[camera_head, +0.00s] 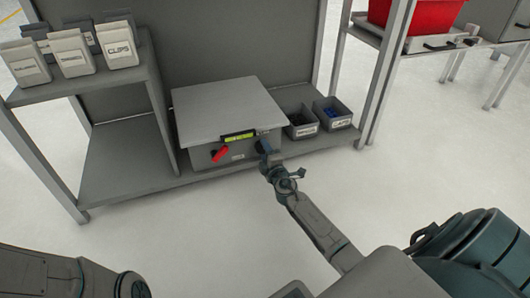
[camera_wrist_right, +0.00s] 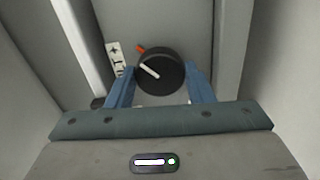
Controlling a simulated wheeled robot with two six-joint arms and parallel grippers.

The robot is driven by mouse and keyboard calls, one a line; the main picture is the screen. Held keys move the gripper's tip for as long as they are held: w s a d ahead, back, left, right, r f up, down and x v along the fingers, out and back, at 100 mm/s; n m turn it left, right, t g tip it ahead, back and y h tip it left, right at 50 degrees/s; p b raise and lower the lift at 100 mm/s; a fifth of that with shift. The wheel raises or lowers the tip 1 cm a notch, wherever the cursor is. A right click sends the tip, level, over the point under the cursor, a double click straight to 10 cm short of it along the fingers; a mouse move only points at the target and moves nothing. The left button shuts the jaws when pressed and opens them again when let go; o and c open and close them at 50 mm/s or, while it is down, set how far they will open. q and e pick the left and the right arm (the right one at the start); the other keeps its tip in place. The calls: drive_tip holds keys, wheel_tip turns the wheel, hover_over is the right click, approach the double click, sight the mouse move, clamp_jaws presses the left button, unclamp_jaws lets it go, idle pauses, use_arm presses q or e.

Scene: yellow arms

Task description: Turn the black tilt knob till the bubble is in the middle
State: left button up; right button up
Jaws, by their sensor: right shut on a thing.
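The black tilt knob (camera_wrist_right: 160,72) has a white pointer line and sits between the two blue fingers of my right gripper (camera_wrist_right: 161,85). The right gripper is shut on the knob. In the head view my right gripper (camera_head: 264,151) is at the right part of the front face of a grey box with a flat top plate (camera_head: 228,105), and it hides most of the knob. A yellow-green level vial (camera_head: 239,136) is on the box's front upper edge; its bubble is too small to make out. My left gripper is outside the view; only part of the left arm shows at bottom left.
A red handle (camera_head: 221,154) sticks out of the box front, left of the knob. Two small grey bins (camera_head: 333,119) stand right of the box. A red crate (camera_head: 405,12) is at upper right. The floor in front is clear.

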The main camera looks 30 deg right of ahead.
drive_tip(key=shift+a+n, duration=0.1)
drive_tip(key=shift+n, duration=0.5)
drive_tip(key=o, duration=1)
drive_tip(key=shift+c, duration=0.2)
drive_tip(key=p+v, duration=0.1)
drive_tip(key=v, duration=1)
